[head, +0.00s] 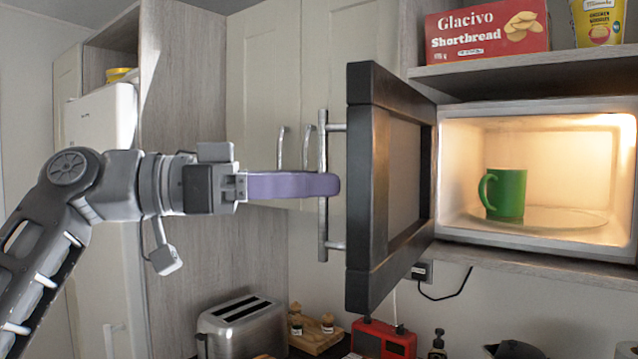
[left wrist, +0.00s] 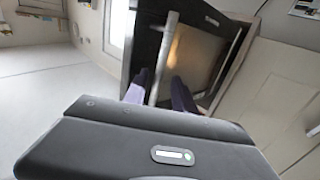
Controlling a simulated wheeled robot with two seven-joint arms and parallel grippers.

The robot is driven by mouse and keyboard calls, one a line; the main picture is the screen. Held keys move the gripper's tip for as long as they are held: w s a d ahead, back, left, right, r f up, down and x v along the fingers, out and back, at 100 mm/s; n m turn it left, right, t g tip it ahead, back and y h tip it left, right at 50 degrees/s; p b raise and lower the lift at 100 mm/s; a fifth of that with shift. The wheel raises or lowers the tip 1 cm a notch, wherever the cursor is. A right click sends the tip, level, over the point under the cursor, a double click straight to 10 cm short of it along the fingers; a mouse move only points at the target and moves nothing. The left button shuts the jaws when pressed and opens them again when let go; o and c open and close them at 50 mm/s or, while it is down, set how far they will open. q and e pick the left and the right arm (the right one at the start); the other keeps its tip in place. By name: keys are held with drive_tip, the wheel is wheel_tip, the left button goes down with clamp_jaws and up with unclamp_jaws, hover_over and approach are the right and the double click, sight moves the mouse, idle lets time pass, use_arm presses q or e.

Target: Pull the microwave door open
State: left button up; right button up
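The microwave door (head: 366,190) stands wide open, swung out to the left of the lit cavity (head: 540,160). Its silver bar handle (head: 323,225) is upright on the door's outer face. My left gripper (head: 330,185) reaches in from the left, with its purple fingers at the handle's middle. In the left wrist view, the handle (left wrist: 166,45) passes between the two fingers (left wrist: 160,92), which stand apart with a gap beside the bar. The door (left wrist: 200,55) also shows there. My right gripper is not in view.
A green mug (head: 506,193) stands on the glass turntable (head: 560,218) inside the microwave. A shortbread box (head: 487,32) is on the shelf above. A toaster (head: 243,326) and a red radio (head: 383,338) are below. Tall cabinets are behind my left arm.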

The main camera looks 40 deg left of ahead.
use_arm(q)
drive_tip(key=v, duration=0.6)
drive_tip(key=shift+s+a, duration=0.25)
